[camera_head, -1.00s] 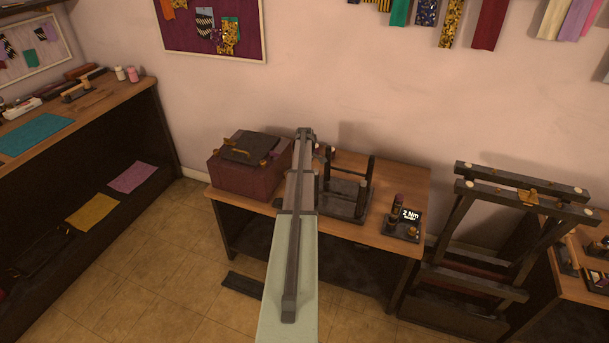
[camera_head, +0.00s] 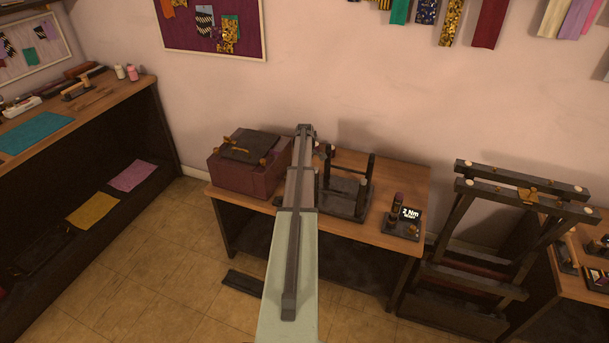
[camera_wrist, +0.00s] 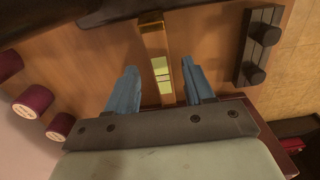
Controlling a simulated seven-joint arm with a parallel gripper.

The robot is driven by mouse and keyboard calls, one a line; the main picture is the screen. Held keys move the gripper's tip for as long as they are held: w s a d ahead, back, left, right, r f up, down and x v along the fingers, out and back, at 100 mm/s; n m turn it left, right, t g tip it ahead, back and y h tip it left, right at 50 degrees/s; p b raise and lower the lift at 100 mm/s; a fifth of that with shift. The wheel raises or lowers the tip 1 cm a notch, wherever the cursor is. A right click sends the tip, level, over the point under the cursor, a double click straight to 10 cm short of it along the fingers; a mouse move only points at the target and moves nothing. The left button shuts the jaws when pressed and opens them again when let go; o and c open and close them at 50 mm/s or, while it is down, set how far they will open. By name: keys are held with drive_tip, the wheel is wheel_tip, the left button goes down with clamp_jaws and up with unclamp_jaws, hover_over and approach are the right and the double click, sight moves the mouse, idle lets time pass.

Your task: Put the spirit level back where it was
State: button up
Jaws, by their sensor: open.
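The spirit level (camera_wrist: 161,72), a narrow brass-coloured bar with a yellow-green vial, shows in the wrist view on a brown wooden surface. My gripper (camera_wrist: 158,66) has two blue fingers standing apart, one on each side of the level. There seems to be a gap between each finger and the bar; I cannot tell how far the tips are above it. In the head view my arm hides both the gripper's fingers and the level.
A dark rail with two knobs (camera_wrist: 258,45) lies right of the level in the wrist view. Several dark red spools (camera_wrist: 34,100) lie left. In the head view, a maroon box (camera_head: 240,178), a dark stand (camera_head: 345,198) and a small display unit (camera_head: 405,222) stand on the table.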

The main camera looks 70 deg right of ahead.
wheel_tip(320, 180, up, 12)
drive_tip(key=shift+f, duration=0.15)
idle(0.7)
